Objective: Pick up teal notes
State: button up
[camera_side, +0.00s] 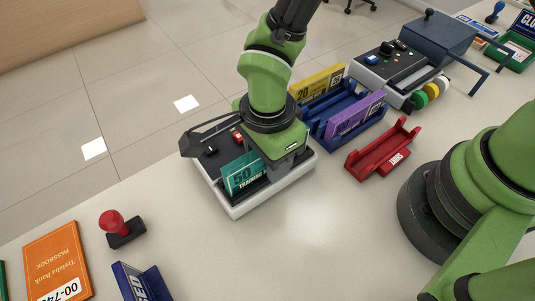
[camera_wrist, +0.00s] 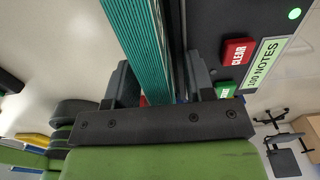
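The teal notes (camera_side: 243,175), a banded-looking block printed 50, stand on edge in the pocket of the grey and white counting machine (camera_side: 238,212). In the wrist view the teal stack (camera_wrist: 138,38) runs down from the top between my fingers. My gripper (camera_wrist: 165,85) is low over the machine, with one finger on each side of the stack. The fingers look wider apart than the stack, and I see no clear grip on it. In the side view my gripper (camera_side: 285,165) is at the stack's right end, its fingertips mostly hidden.
Right of the machine, a blue tray (camera_side: 318,126) holds yellow notes (camera_side: 320,82) and purple notes (camera_side: 356,115). A red tray (camera_side: 383,153) marked SORT is empty. A red-handled stamp (camera_side: 116,226) and orange passbook (camera_side: 57,262) lie at left.

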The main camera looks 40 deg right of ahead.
grip_shut()
jog(key=shift+r, duration=0.1)
